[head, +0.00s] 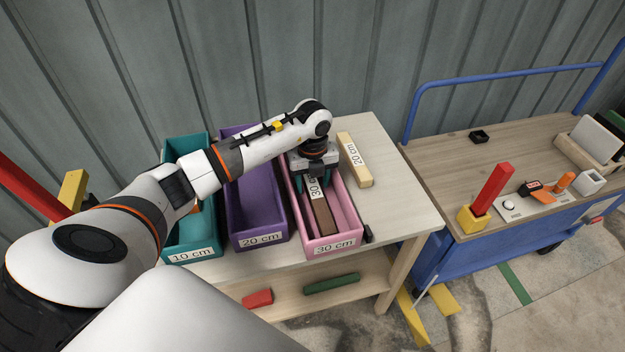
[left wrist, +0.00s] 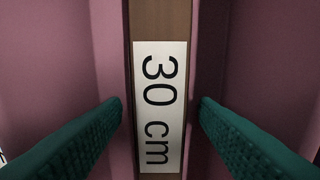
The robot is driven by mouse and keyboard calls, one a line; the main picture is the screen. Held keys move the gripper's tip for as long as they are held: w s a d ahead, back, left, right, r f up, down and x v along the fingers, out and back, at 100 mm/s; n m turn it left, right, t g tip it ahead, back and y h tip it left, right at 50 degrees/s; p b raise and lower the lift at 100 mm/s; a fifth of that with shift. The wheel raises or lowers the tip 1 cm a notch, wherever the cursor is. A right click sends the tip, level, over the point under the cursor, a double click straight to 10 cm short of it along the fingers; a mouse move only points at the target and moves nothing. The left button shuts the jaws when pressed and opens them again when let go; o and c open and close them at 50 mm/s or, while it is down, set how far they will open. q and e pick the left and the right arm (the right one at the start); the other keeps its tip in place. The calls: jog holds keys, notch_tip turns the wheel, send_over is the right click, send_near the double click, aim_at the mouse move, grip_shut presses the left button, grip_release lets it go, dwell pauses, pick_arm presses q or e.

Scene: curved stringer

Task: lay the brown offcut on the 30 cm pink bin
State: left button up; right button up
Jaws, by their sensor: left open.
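The brown offcut (head: 322,216) lies lengthwise inside the pink bin (head: 352,226), whose front label reads 30 cm. The offcut carries a white 30 cm label, which fills the middle of the left wrist view (left wrist: 160,105). My left gripper (head: 313,182) reaches down into the pink bin over the offcut. Its two green fingers are open, one on each side of the offcut, with a gap on both sides in the left wrist view (left wrist: 160,115). The far end of the offcut is hidden under the gripper. My right gripper is not in view.
A purple 20 cm bin (head: 279,228) and a teal 10 cm bin (head: 213,240) stand left of the pink bin. A pale 20 cm block (head: 354,160) lies to its right on the table (head: 398,190). A blue cart (head: 440,150) stands farther right.

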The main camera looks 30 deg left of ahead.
aim_at(312, 184)
pick_arm(q)
jog(key=shift+r, duration=0.15)
notch_tip(312, 184, up, 12)
jog(key=shift+b, duration=0.3)
dwell(0.5)
